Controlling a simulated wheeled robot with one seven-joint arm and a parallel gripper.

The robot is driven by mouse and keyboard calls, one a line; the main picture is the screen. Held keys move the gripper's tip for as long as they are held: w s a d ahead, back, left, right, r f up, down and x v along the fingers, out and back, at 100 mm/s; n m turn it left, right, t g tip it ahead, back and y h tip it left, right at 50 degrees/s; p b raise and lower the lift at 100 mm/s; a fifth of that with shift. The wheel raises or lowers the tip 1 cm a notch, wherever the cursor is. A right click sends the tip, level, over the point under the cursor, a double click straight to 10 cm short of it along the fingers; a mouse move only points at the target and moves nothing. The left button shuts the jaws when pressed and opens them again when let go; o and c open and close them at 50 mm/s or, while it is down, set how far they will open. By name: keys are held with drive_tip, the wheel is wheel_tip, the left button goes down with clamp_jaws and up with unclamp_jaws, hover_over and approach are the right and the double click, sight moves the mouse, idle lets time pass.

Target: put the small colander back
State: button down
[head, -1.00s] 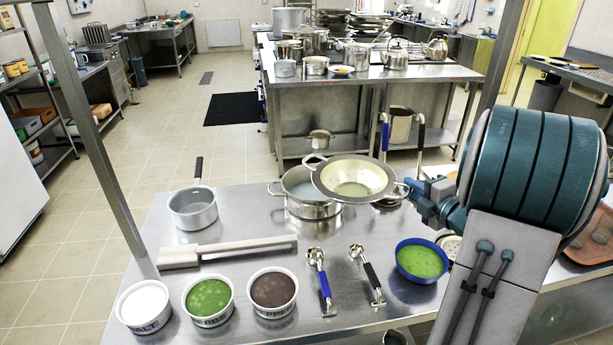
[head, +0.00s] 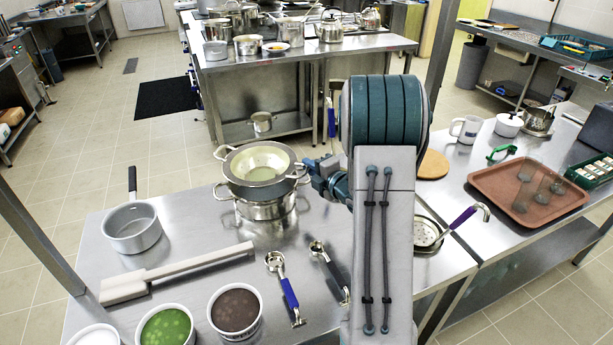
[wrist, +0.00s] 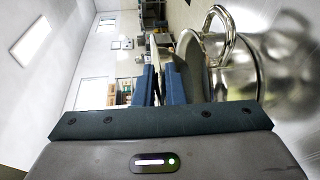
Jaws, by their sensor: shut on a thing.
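The small colander (head: 258,163) has a wide grey rim and a pale bowl. In the head view it is over a steel pot (head: 266,210) on the near counter, slightly tilted, hiding most of the pot's mouth. I cannot tell whether it touches the pot. My gripper (head: 312,168) is at the colander's right side, partly hidden by my arm, shut on its edge or handle. In the wrist view my blue fingers (wrist: 158,82) are close together, with the colander (wrist: 188,62) edge-on beside them and the shiny pot (wrist: 285,62) at the right.
A saucepan (head: 132,228) and a pale paddle (head: 175,272) lie left of the pot. Tubs of green (head: 167,328) and brown (head: 235,310) food and two handled metal tools (head: 285,290) are in front. A brown tray (head: 525,190) with glasses stands on the right counter.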

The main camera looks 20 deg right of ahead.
drive_tip(key=shift+w+a+f, duration=0.25)
drive_tip(key=shift+w+f, duration=0.05)
drive_tip(key=shift+f, duration=0.05)
wheel_tip(320, 180, down, 4)
drive_tip(key=shift+r+p, duration=0.1)
drive_tip(key=shift+p, duration=0.45)
drive_tip(key=shift+f+b, duration=0.5)
drive_tip(key=shift+b, duration=0.45)
drive_tip(key=c, duration=1.5)
unclamp_jaws()
